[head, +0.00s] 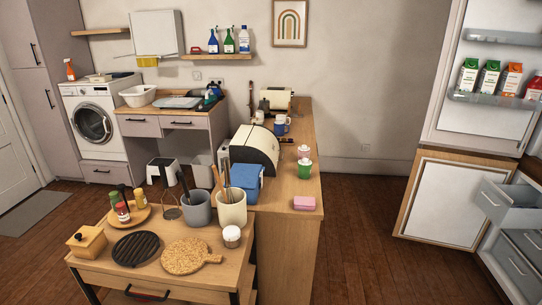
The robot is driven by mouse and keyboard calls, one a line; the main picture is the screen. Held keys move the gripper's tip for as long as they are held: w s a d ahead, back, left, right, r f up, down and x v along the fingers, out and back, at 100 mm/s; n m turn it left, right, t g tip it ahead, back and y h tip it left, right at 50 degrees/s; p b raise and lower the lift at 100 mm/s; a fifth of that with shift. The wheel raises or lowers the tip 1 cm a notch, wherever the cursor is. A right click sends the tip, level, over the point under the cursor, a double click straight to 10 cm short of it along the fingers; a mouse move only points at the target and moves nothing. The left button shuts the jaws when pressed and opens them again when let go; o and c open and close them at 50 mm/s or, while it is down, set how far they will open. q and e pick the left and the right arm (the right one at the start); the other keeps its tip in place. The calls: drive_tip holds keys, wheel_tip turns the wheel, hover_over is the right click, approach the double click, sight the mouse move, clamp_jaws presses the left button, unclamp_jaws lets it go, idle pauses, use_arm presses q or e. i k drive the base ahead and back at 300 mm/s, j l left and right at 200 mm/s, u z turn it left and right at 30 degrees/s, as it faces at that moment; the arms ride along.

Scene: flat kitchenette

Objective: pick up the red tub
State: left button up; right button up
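No plainly red tub stands out. A low pink-red tub-like box (305,203) lies near the front right edge of the wooden counter (285,232). Behind it on the same counter stand a small white and green tub (304,169) and a small white and pinkish tub (304,152). Their details are too small to read. Neither of my grippers is in view.
A bread bin (254,150) and a blue box (246,181) stand left of the tubs. A lower table (210,272) at front left holds pots, a board and jars. An open fridge (480,100) stands right, with bare floor (360,240) between.

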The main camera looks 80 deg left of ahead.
sight(301, 154)
drive_tip(key=u, duration=2.6)
